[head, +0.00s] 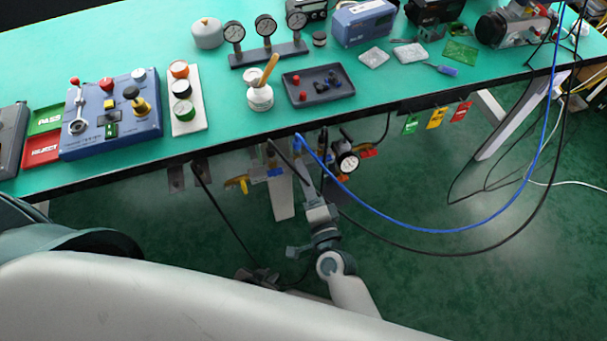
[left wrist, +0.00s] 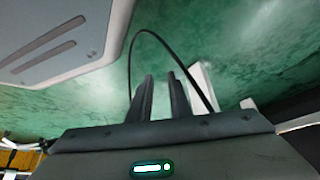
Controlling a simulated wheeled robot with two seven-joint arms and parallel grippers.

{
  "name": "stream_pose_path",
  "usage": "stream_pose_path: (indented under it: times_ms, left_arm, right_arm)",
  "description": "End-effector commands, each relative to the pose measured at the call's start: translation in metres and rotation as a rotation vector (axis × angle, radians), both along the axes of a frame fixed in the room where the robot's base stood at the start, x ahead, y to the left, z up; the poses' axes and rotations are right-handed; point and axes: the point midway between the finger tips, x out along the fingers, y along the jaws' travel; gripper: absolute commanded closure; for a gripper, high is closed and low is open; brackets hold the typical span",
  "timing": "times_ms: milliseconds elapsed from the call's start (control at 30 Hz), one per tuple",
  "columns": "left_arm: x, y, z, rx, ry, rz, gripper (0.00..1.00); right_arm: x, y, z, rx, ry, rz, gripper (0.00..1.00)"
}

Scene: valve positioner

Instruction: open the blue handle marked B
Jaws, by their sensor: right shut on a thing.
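Under the table's front edge in the head view hang small valve parts. A small blue part (head: 275,172) sits beside a yellow handle (head: 240,184); I cannot read a B on it. My right gripper (head: 311,190) reaches up from below, close to these parts and the hoses. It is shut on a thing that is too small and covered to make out.
A gauge (head: 346,161) and a red part (head: 367,152) are right of my right gripper. A blue hose (head: 400,222) and black cables loop down to the right. Above is the green table (head: 230,160) with a control box (head: 111,115) and tray (head: 318,98).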

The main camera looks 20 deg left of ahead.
Motion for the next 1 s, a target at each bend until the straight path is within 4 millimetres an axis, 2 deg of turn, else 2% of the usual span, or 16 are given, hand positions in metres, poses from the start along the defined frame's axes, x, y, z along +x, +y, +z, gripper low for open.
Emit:
stream_pose_path:
  times_ms: [300,800,833,1000]
  left_arm:
    - [-0.009,0.006,-0.004,0.009,0.029,0.006,0.82]
    - [-0.005,0.005,-0.004,0.009,0.029,0.002,0.82]
    - [-0.004,0.005,-0.003,0.009,0.028,0.002,0.82]
    - [0.002,0.004,-0.002,0.009,0.020,0.002,0.82]
  right_arm:
    - [-0.001,0.000,-0.002,0.118,0.082,0.000,0.91]
    - [-0.001,0.000,-0.002,0.138,0.096,0.000,0.91]
    - [-0.001,0.000,-0.002,0.138,0.096,0.000,0.62]
    - [-0.001,0.000,-0.001,0.137,0.095,0.000,0.61]
